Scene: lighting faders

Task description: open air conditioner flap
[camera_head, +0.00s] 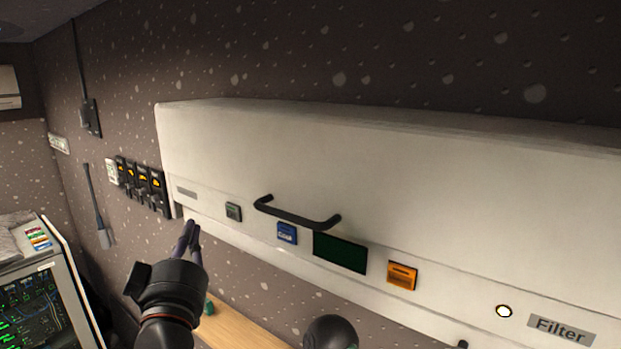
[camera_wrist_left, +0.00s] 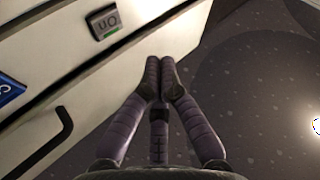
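The air conditioner (camera_head: 400,160) is a long white box on the wall, and its front looks closed. A black bar handle (camera_head: 297,217) sticks out from its front, above a blue button and a dark display. The handle also shows at the lower left of the left wrist view (camera_wrist_left: 50,142). My left gripper (camera_head: 191,228) is below and left of the handle, near the unit's lower left edge, and apart from the handle. Its fingertips (camera_wrist_left: 160,65) are together, with nothing seen between them. My right gripper is not identifiable in either view.
The front carries a small green-grey button (camera_head: 233,211), a blue button (camera_head: 287,233), a dark green display (camera_head: 340,252), an orange button (camera_head: 402,276) and a Filter label (camera_head: 561,330). Wall switches (camera_head: 140,183) are left of the unit. A wooden surface (camera_head: 240,325) lies below.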

